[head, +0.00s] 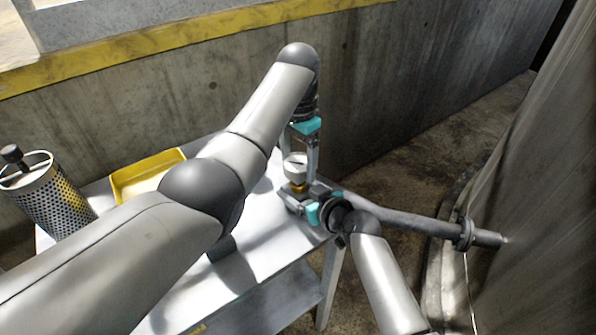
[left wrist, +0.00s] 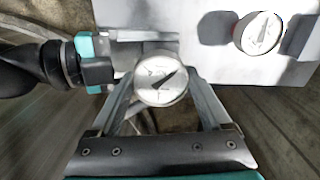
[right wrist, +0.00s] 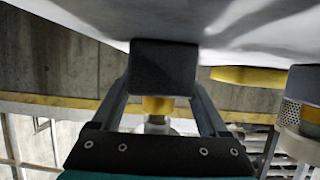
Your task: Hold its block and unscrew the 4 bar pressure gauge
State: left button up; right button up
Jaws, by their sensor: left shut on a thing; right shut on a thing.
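A round white-faced pressure gauge (head: 295,163) stands upright on a brass fitting (head: 298,187) near the table's right edge. My left gripper (head: 298,160) reaches down from above and is shut on this gauge. In the left wrist view its dial (left wrist: 160,80) sits between the fingers; its figures are too small to read. My right gripper (head: 303,198) comes in level from the right, below the gauge. In the right wrist view it is shut on a dark block (right wrist: 163,67), with the brass fitting (right wrist: 157,104) beyond it. The fingers mostly hide the block in the head view.
A second gauge (left wrist: 258,33) with a red rim lies on the table in the left wrist view. A yellow tray (head: 122,190) and a perforated metal cylinder (head: 55,205) are at left. A grey flanged pipe (head: 415,222) runs at right. A concrete wall (head: 400,75) stands behind.

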aim_at(298, 162)
pick_arm(q)
jog(key=shift+r, duration=0.15)
jog(key=shift+r, duration=2.4)
pick_arm(e)
jog(key=o, duration=1.3)
jog(key=shift+o, duration=0.2)
jog(key=shift+v, duration=6.05)
